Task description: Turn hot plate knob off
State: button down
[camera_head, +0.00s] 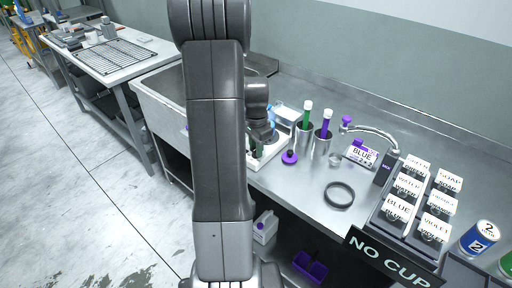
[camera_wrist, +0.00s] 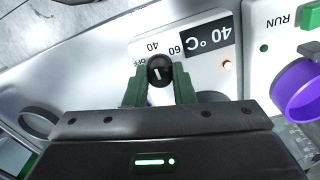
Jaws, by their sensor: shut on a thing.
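The black hot plate knob (camera_wrist: 160,69) shows in the wrist view on a white panel (camera_wrist: 203,49) marked OFF, 40 and 60. Its white pointer line lies closest to the 40 mark. A dark display (camera_wrist: 211,40) beside it reads 40 °C, and a small orange light (camera_wrist: 227,65) glows below it. My gripper (camera_wrist: 160,80) has its green fingers on both sides of the knob and is shut on it. In the head view my arm hides most of the hot plate and the knob is not visible.
In the wrist view a purple ring-shaped part (camera_wrist: 297,92) and a panel marked RUN stand close at right.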

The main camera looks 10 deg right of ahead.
jog(key=shift+n, duration=0.3)
jog(key=n+b, duration=0.1)
jog(key=n, duration=0.4)
jog(key=shift+n, duration=0.3)
jog(key=n, duration=0.5)
jog(key=shift+b, duration=0.35)
jog(key=shift+n, duration=0.4)
jog(key=c, duration=1.2)
grip_release()
jog(key=shift+r, duration=0.15)
notch_tip(320, 180, up, 14)
jog(key=shift+f, duration=0.2)
jog(key=shift+f, duration=0.1)
